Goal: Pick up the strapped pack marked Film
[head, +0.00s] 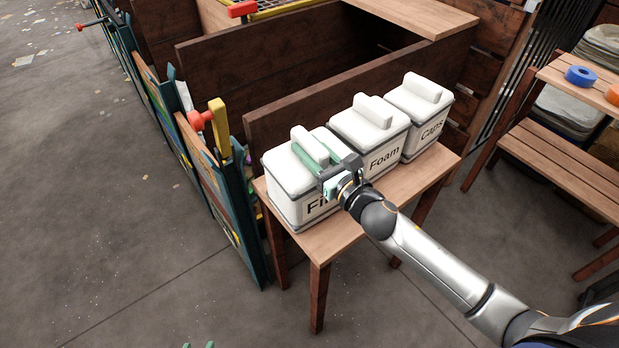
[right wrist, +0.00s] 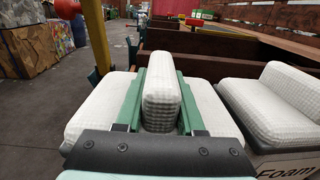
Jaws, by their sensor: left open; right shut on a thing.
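The strapped pack marked Film (head: 285,205) is a white box with a padded top and a raised block-shaped grip. It stands upright on the small wooden table (head: 318,250), at the left end of a row of three. My right gripper (head: 314,150) is over its top, shut on the raised grip. In the right wrist view the green fingers (right wrist: 160,95) lie on both sides of the Film pack's grip (right wrist: 161,80). The arm covers part of the label. My left gripper (head: 198,346) shows only green fingertips at the bottom edge, apart and empty.
The Foam pack (head: 362,140) stands close beside the Film pack, with the Caps pack (head: 418,118) beyond. A dark wooden wall (head: 330,95) is behind the table. A shelf (head: 570,160) with a blue roll (head: 580,76) stands at right. Floor at left is open.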

